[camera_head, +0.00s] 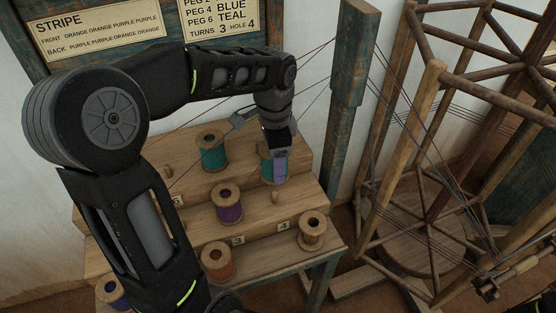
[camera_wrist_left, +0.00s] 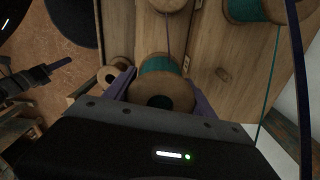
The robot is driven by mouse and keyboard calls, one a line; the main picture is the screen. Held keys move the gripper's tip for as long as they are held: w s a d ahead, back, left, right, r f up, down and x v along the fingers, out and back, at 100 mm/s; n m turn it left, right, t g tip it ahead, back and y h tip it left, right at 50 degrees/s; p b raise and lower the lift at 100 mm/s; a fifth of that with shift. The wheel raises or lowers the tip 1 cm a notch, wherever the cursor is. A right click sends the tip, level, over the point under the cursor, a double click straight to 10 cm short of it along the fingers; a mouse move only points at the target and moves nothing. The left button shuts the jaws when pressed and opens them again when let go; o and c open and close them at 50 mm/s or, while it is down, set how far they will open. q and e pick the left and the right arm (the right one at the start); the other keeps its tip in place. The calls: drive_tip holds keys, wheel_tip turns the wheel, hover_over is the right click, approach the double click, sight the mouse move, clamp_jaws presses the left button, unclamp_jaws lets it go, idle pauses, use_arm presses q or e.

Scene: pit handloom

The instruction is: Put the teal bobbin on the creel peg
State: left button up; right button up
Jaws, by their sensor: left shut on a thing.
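My left gripper (camera_head: 275,168) is shut on a teal bobbin (camera_head: 265,163) at the right end of the creel's top step (camera_head: 295,145). In the left wrist view, the bobbin's wooden end (camera_wrist_left: 165,93) and teal thread show between the purple fingers of my left gripper (camera_wrist_left: 163,98). The bobbin looks upright. I cannot tell whether it sits around a peg, because its underside is hidden. A second teal bobbin (camera_head: 213,152) stands on the top step to the left. My right gripper (camera_wrist_left: 62,64) shows in part in the left wrist view; its opening is unclear.
A purple bobbin (camera_head: 228,205), an orange bobbin (camera_head: 218,262), a bare-looking bobbin (camera_head: 313,231) and a blue bobbin (camera_head: 112,292) stand lower. A bare peg (camera_head: 275,197) is above label 4. A blue post (camera_head: 352,60) and wooden reel frame (camera_head: 428,150) stand right. Threads cross behind my arm.

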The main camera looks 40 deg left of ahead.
sight(275, 192)
idle(0.4)
use_arm(q)
drive_tip(key=shift+f, duration=0.1)
drive_tip(key=shift+f, duration=0.1)
drive_tip(key=shift+f+b, duration=3.95)
drive_tip(key=shift+f, duration=1.05)
drive_tip(key=o, duration=1.5)
drive_tip(key=shift+s, duration=0.1)
